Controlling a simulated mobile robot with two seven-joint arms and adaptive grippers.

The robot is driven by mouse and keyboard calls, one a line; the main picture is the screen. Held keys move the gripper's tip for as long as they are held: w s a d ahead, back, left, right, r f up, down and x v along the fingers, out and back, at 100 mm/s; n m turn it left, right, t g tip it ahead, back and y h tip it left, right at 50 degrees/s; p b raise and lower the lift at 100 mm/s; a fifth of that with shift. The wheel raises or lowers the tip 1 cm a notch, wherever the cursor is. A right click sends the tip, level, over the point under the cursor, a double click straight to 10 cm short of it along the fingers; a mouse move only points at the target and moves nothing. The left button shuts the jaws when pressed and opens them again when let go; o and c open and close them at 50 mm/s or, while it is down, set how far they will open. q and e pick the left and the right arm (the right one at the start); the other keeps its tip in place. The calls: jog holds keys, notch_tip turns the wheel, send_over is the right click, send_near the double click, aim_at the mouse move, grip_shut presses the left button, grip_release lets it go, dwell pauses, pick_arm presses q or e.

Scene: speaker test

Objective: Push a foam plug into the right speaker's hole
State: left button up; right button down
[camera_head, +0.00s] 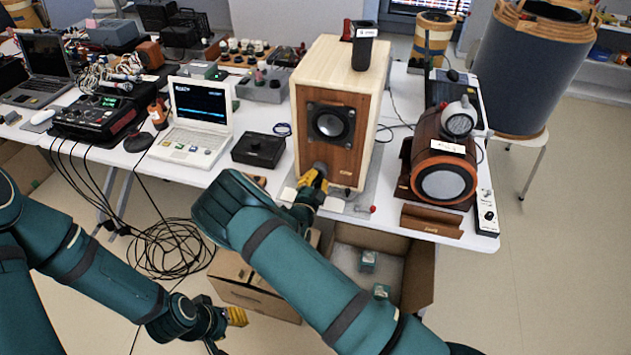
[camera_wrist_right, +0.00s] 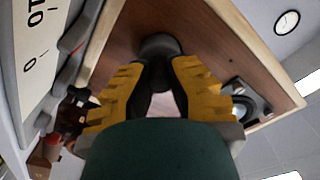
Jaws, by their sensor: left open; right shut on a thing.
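The wooden box speaker (camera_head: 360,95) stands upright on the table, its brown front (camera_head: 349,158) with a dark cone facing me. My right gripper (camera_head: 318,174) is at the lower part of this front. In the right wrist view the gripper (camera_wrist_right: 158,72) is shut on a dark grey foam plug (camera_wrist_right: 158,45), whose far end meets the wooden front. The hole is hidden behind the plug; I cannot tell how deep the plug sits. My left gripper (camera_head: 236,317) is open, low in front of the table, away from the speaker; its fingers are partly hidden.
A round wooden speaker (camera_head: 445,185) stands to the right. A black box (camera_head: 258,150) and a white laptop (camera_head: 200,120) stand to the left. An open cardboard box (camera_head: 420,270) is below the table's front edge, and coiled cables (camera_head: 170,250) lie on the floor.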

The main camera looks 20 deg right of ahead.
jog(key=shift+w+d, duration=0.3)
jog(key=shift+w, duration=0.15)
dwell(0.3)
jog(key=c, duration=1)
grip_release()
jog(key=v, duration=1.2)
jog(key=shift+r, duration=0.1)
